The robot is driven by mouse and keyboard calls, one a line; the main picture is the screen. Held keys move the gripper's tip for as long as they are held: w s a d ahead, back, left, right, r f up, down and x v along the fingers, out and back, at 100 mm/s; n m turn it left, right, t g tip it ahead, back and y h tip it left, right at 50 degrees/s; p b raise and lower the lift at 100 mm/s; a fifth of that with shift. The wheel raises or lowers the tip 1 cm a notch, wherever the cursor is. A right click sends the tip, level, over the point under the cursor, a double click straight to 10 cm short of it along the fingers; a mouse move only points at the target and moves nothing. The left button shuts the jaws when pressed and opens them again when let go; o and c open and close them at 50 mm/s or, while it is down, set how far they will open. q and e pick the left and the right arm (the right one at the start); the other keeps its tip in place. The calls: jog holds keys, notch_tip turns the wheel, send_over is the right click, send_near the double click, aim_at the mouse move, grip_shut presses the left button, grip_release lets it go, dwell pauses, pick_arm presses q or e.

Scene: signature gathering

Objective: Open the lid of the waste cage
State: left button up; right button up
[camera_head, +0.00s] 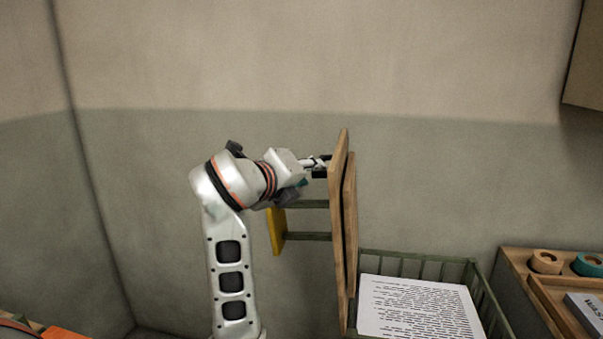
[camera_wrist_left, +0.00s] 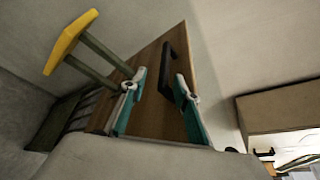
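The lid (camera_head: 338,215) of the waste cage is a wooden panel standing upright, nearly edge-on, at the cage's left side. A yellow bar (camera_head: 276,231) on two dark green rods sticks out to its left. The green slatted cage (camera_head: 416,264) shows its open top, with a printed sheet (camera_head: 410,306) inside. My left gripper (camera_head: 319,166) is at the upper left face of the lid. In the left wrist view its teal fingers (camera_wrist_left: 160,106) are apart, in front of the wooden face (camera_wrist_left: 150,60) and its black handle (camera_wrist_left: 166,70). Whether they touch the lid is unclear. My right gripper is out of view.
A wooden tray (camera_head: 520,275) with tape rolls (camera_head: 546,262) and a boxed item (camera_head: 588,310) stands right of the cage. The wall is close behind. An orange object (camera_head: 62,332) shows at the lower left corner.

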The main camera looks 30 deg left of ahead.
pick_arm(q)
jog(key=v, duration=0.5)
jog(key=shift+s+d+r, duration=0.2)
jog(key=shift+s+r, duration=0.1)
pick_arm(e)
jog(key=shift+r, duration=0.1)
pick_arm(q)
jog(key=shift+s+r, duration=0.1)
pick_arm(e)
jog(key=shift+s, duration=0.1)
